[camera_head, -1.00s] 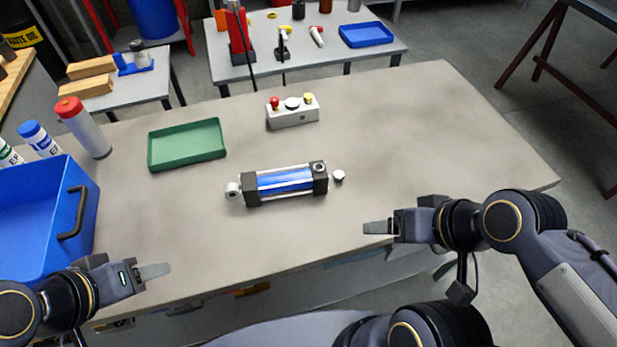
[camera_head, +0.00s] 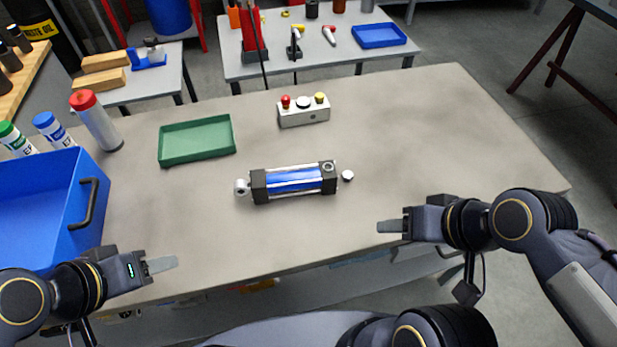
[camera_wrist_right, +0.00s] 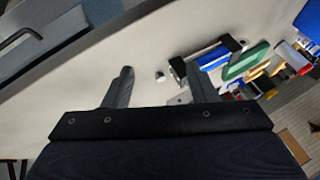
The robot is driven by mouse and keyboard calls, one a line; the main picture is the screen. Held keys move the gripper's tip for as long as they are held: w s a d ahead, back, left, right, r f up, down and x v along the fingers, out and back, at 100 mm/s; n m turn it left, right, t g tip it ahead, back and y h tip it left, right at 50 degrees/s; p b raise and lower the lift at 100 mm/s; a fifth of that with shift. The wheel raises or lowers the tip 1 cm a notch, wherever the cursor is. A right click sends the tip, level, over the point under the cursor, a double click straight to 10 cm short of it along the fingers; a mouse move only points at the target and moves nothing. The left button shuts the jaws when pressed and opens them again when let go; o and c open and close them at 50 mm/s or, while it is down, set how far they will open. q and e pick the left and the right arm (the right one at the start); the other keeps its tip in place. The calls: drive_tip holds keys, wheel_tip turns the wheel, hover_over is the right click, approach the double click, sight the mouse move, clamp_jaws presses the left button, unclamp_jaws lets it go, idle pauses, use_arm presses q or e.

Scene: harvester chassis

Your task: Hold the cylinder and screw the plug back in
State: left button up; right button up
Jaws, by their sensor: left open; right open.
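The cylinder (camera_head: 293,181), blue with black end blocks and a metal eye at its left end, lies on its side on the workbench (camera_head: 420,130). The small silver plug (camera_head: 347,175) sits on the bench just right of the cylinder, apart from it. My left gripper (camera_head: 162,265) is open and empty at the front left edge, away from the cylinder. My right gripper (camera_head: 390,226) is open and empty, to the right of and nearer than the plug. The right wrist view shows its two spread fingers (camera_wrist_right: 160,88), with the plug (camera_wrist_right: 160,76) and cylinder (camera_wrist_right: 207,62) beyond.
A green tray (camera_head: 197,141) lies behind the cylinder at left. A button box (camera_head: 303,110) stands behind it. A blue crate (camera_head: 45,205) and several bottles occupy the left side. The right part of the bench is clear.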

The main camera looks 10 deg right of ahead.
drive_tip(key=w, duration=0.1)
drive_tip(key=w+r+m+g+p, duration=0.1)
drive_tip(key=w, duration=0.1)
drive_tip(key=w+r+m, duration=0.1)
drive_tip(key=w, duration=0.1)
drive_tip(key=shift+d+r+g+p, duration=0.1)
drive_tip(key=shift+d+g+p, duration=0.1)
drive_tip(key=shift+g+p, duration=0.2)
drive_tip(key=shift+c, duration=0.2)
drive_tip(key=m+g+h+p, duration=0.4)
drive_tip(key=m+p, duration=0.1)
drive_tip(key=m, duration=0.1)
approach(347, 174)
drive_tip(key=shift+s, duration=0.4)
drive_tip(key=shift+w+f+m, duration=0.3)
drive_tip(key=shift+f+m, duration=0.05)
drive_tip(key=shift+m, duration=0.05)
drive_tip(key=shift+f, duration=0.1)
drive_tip(key=shift+f, duration=1.25)
